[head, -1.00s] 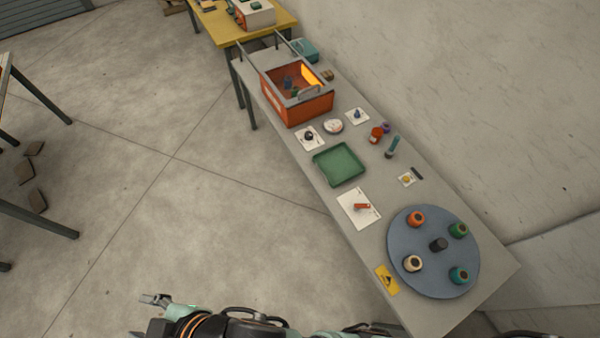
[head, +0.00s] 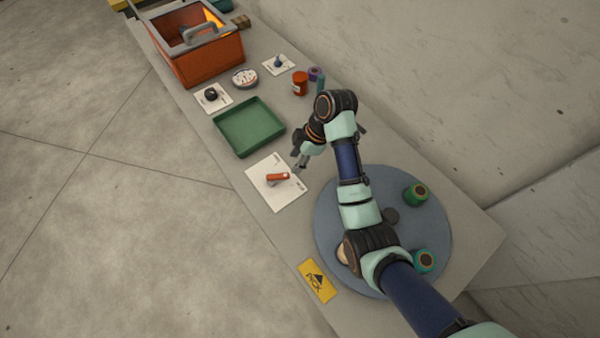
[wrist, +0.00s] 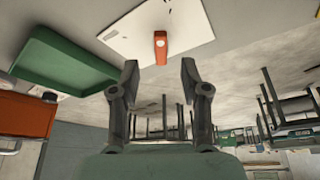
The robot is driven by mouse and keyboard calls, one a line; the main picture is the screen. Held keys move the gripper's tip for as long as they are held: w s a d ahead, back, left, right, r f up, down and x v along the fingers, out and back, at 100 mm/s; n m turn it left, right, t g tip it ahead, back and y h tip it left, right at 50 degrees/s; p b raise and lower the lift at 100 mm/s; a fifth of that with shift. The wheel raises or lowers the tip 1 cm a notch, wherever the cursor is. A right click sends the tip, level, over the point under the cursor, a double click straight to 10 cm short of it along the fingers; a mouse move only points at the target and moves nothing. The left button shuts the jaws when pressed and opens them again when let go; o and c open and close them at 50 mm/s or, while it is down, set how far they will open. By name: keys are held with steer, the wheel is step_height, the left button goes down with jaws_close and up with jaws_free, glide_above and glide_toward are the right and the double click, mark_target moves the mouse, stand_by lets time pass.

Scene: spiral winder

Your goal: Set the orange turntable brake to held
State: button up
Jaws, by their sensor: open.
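The orange turntable brake (head: 278,177) is a small orange lever on a white plate (head: 290,200) on the bench, left of the round blue-grey turntable (head: 330,215). The wrist view also shows the orange lever (wrist: 160,47), just beyond and between my fingertips. My gripper (head: 298,163) is open and empty, close to the lever's upper right and apart from it. In the wrist view the two fingers of my gripper (wrist: 158,78) stand wide apart. My arm covers part of the turntable and some of its spools. The markings on the plate are too small to read.
A green tray (head: 250,128) lies just beyond the plate. An orange bin (head: 205,65) stands at the far end. A green spool (head: 416,194) and a teal spool (head: 424,261) sit on the turntable. A yellow warning card (head: 317,281) lies at the front edge.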

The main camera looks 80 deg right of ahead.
mark_target(285, 175)
steer(key=b+x, duration=0.2)
steer(key=x, duration=0.5)
steer(key=shift+w+a+f+b, duration=0.15)
steer(key=shift+w+f+b, duration=0.1)
steer(key=shift+f+b, duration=0.1)
